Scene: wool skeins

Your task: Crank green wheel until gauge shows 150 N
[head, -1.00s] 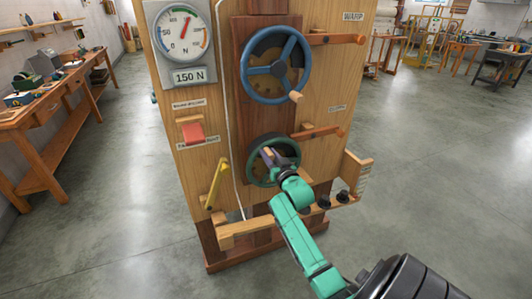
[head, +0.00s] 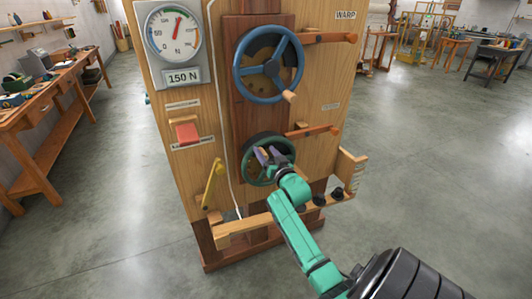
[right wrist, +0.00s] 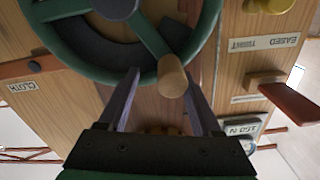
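The green wheel (head: 251,176) is low on the wooden board, and it also shows in the right wrist view (right wrist: 60,40). Its wooden crank knob (right wrist: 173,80) sticks out toward my right gripper (head: 269,155). The gripper's two fingers (right wrist: 163,100) are apart, one on each side of the knob near its end, with visible gaps; I see no grip on it. The round gauge (head: 172,32) is at the top left. Its red needle points up and slightly right; the small numbers are hard to read. A plate (head: 183,78) below it reads 150 N. My left gripper is out of view.
A blue wheel (head: 241,87) with its own knob sits above the green one. A red block (head: 187,132), a yellow lever (head: 211,185) and wooden pegs (head: 312,131) stick out nearby. A low wooden rail (head: 240,227) crosses the front. The surrounding floor is clear.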

